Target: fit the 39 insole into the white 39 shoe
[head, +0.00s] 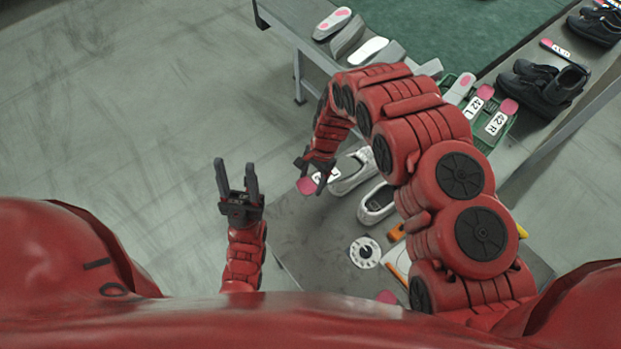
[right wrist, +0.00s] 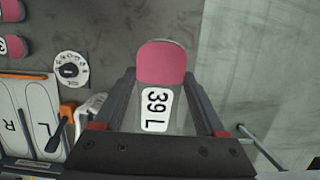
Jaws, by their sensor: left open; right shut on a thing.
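My right gripper (head: 316,172) is shut on the 39 L insole (head: 305,186), held in the air near the table's left edge. In the right wrist view the insole (right wrist: 161,64) shows a pink end and a white "39 L" label between the fingers (right wrist: 160,95). Its other end is hidden. Two white-grey shoes are on the table right of this gripper: one (head: 352,173) partly behind my right arm, the other (head: 377,203) nearer me. No size is readable on them. My left gripper (head: 237,178) is open and empty, left of the table.
A white dial (head: 365,252) lies on the near table. The wrist view also shows a board marked L and R (right wrist: 38,108) and another pink-ended insole marked 39 (right wrist: 14,46). Behind, a green crate (head: 505,118) holds 42 insoles, with black shoes (head: 541,88) beside it.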

